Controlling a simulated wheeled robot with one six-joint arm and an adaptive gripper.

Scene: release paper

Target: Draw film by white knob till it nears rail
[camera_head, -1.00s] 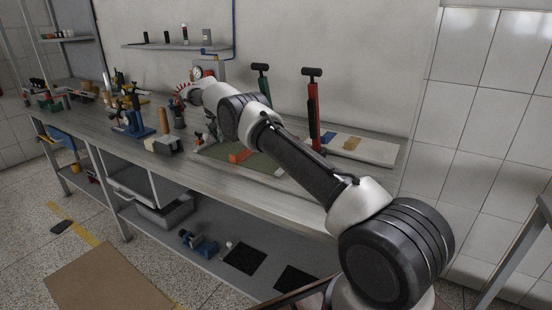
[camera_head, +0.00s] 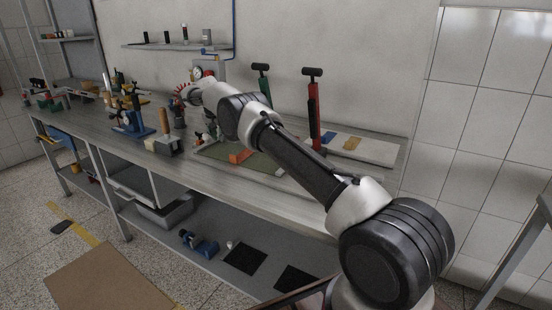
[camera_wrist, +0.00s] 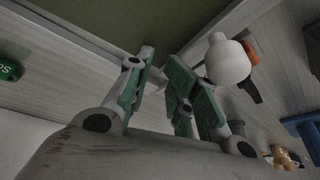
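In the wrist view my gripper (camera_wrist: 160,92) has two green-padded fingers that stand apart, with nothing visible between them. A white rounded knob-like piece (camera_wrist: 228,60) is just right of the right finger, outside the gap; I cannot tell whether they touch. An olive-green sheet or panel (camera_wrist: 165,20) with a pale border lies beyond the fingertips. It looks like the green panel (camera_head: 262,164) on the bench in the head view. I cannot tell which edge is the film or the rail.
An orange block (camera_head: 240,156) lies on the green panel. Red (camera_head: 314,115) and green-handled (camera_head: 262,80) upright tools stand behind my arm. A blue-based device (camera_head: 130,125) stands to the left. A green labelled item (camera_wrist: 8,68) is at the wrist view's left edge.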

